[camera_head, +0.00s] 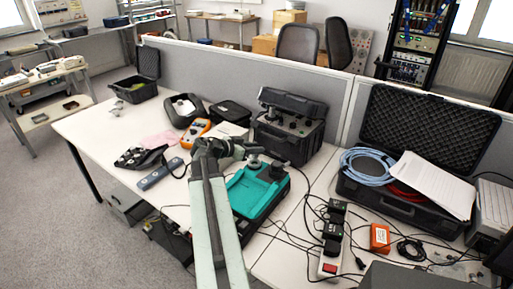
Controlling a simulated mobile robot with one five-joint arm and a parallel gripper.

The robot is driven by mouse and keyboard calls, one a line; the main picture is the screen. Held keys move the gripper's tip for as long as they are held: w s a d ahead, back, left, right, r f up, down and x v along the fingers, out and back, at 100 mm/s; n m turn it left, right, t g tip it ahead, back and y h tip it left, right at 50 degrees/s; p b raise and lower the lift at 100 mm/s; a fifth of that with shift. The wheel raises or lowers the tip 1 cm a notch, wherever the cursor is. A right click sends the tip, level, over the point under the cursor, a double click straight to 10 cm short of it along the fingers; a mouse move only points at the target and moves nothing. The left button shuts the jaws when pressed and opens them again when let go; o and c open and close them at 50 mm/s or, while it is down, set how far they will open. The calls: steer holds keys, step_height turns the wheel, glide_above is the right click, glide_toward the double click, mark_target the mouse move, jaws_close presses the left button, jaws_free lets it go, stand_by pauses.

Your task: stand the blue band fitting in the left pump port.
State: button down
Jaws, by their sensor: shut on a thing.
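The teal-topped pump unit (250,198) sits on the white bench, right of my arm. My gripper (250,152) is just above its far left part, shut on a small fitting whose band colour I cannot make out. A small light grey round part (254,163) shows right under the jaws. I cannot tell whether it is the held fitting or part of the pump, or whether it touches a port. A dark upright part (277,172) stands on the pump farther right. The left port itself is not clearly visible.
A black equipment case (290,128) stands close behind my gripper. An orange multimeter (196,131), a grey power strip (160,174) and small grey parts (117,106) lie to the left. Cables and a power strip (331,245) crowd the right. An open case (375,203) holds hoses.

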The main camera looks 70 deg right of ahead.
mark_target(254, 157)
steer(key=shift+f+b, duration=1.2)
steer(key=shift+f, duration=0.3)
steer(key=shift+f, duration=0.2)
steer(key=c, duration=1.1)
jaws_free()
steer(key=shift+w+a+r, duration=0.2)
steer(key=shift+a, duration=0.1)
steer(key=p+v, duration=0.2)
steer(key=v, duration=0.5)
steer(key=shift+p, duration=0.35)
